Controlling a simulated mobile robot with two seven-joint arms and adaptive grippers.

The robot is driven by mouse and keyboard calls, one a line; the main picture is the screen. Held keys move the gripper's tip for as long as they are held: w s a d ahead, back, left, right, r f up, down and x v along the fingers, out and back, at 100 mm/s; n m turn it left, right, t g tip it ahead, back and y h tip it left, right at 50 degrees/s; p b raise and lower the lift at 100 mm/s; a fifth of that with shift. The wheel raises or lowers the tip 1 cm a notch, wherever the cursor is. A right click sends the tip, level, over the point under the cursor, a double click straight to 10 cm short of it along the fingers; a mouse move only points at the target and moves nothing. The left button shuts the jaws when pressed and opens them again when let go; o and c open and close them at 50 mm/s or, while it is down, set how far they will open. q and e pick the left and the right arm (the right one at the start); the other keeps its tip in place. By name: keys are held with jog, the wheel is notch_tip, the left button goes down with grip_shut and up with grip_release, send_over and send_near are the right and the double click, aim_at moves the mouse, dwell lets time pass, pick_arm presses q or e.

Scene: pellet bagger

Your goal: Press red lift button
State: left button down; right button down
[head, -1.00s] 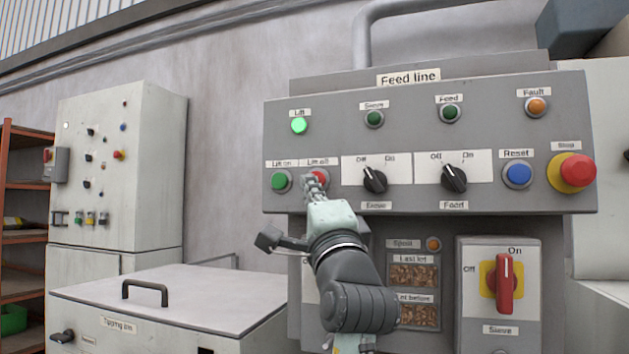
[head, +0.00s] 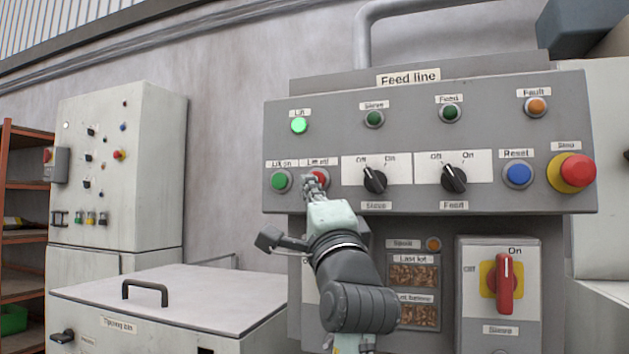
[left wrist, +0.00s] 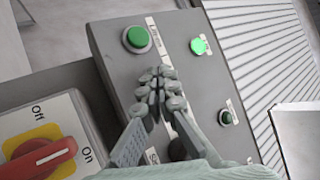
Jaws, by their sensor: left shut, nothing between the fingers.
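The red lift button (head: 319,175), under the "Lift off" label, is partly hidden behind my left gripper (head: 313,185) in the head view. My left gripper is shut and empty, its fingertips at the lower left part of the red button; I cannot tell whether they touch it. In the left wrist view the closed fingertips (left wrist: 160,85) cover the red button, so it does not show there. The green lift-on button (head: 281,180) is just to the left, and it shows in the left wrist view (left wrist: 137,39). The Lift lamp (head: 299,125) glows bright green. My right gripper is out of view.
On the same panel are two black selector knobs (head: 374,179), a blue Reset button (head: 517,174) and a red stop button (head: 573,172). A red rotary switch (head: 505,284) is below. A tipping bin (head: 180,300) with a handle stands at the lower left.

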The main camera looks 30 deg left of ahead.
pick_arm(q)
jog(key=shift+w, duration=0.1)
jog(key=shift+w+a, duration=0.15)
jog(key=shift+w, duration=0.25)
dwell(0.3)
jog(key=shift+s+p, duration=0.35)
jog(key=shift+s, duration=0.15)
jog(key=shift+s+d, duration=0.1)
jog(key=shift+d, duration=0.1)
jog(key=s+p, duration=0.1)
jog(key=s, duration=0.1)
jog(key=s+d, duration=0.1)
jog(key=s, duration=0.2)
jog(key=shift+s+d+p, duration=0.15)
jog(key=shift+s+p, duration=0.2)
jog(key=shift+p, duration=0.05)
